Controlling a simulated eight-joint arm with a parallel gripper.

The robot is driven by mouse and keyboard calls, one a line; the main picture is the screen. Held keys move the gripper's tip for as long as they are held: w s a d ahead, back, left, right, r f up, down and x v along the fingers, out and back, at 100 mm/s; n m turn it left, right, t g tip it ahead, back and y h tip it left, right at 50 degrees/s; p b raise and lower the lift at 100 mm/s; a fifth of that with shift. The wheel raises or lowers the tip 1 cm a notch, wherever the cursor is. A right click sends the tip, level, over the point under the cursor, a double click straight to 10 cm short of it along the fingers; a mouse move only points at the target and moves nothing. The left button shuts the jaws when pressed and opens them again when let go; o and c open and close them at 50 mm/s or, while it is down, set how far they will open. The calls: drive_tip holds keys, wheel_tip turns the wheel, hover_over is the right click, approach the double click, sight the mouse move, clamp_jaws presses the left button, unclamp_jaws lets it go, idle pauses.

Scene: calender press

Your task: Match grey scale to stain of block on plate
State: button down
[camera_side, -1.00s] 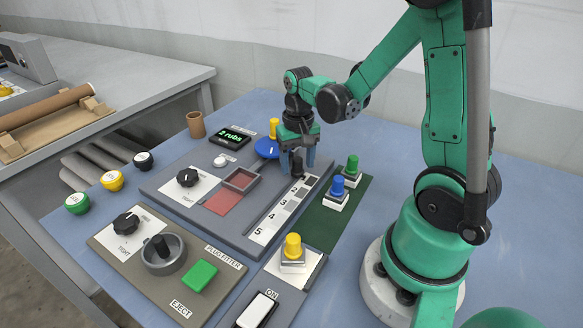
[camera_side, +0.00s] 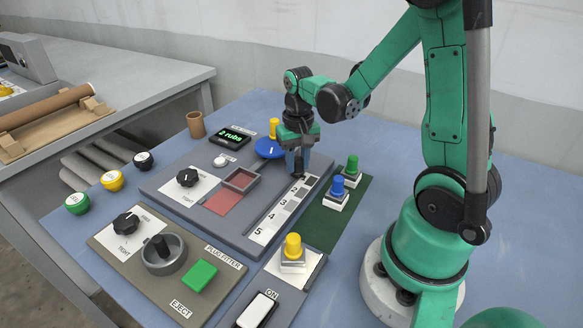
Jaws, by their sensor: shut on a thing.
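The grey scale (camera_side: 282,208) is a pale slanted strip on the grey panel, with numbered patches; 2 to 5 are readable. A dark slider knob (camera_side: 298,165) stands at its far end, partly hidden by the fingers. My gripper (camera_side: 300,162) is shut on this knob, pointing down. A white block with a yellow knob (camera_side: 293,249) stands upright on a white plate (camera_side: 312,268) near the front. Its stain shade is too small to judge. Two more white blocks, with a blue knob (camera_side: 337,190) and a green knob (camera_side: 352,167), stand on the green mat (camera_side: 320,222).
A display reading "2 rubs" (camera_side: 231,137) and a blue disc with a yellow knob (camera_side: 267,148) lie behind the scale. A red patch (camera_side: 222,203) and a shallow tray (camera_side: 241,180) sit left. The plug fitter panel (camera_side: 225,262) is in front.

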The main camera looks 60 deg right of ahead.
sight(276, 199)
idle(0.7)
drive_tip(key=a, duration=0.8)
drive_tip(key=c, duration=0.6)
unclamp_jaws()
drive_tip(key=shift+r, duration=2.8)
drive_tip(key=a+r+n+t, duration=0.1)
drive_tip(key=n+t, duration=0.1)
drive_tip(key=a+r+n+t, duration=0.1)
drive_tip(key=r+n+t, duration=0.1)
drive_tip(key=a+r+n+t, duration=0.1)
drive_tip(key=a+n+t, duration=0.1)
drive_tip(key=n+t, duration=0.1)
drive_tip(key=shift+s+r, duration=0.25)
drive_tip(key=shift+r, duration=0.1)
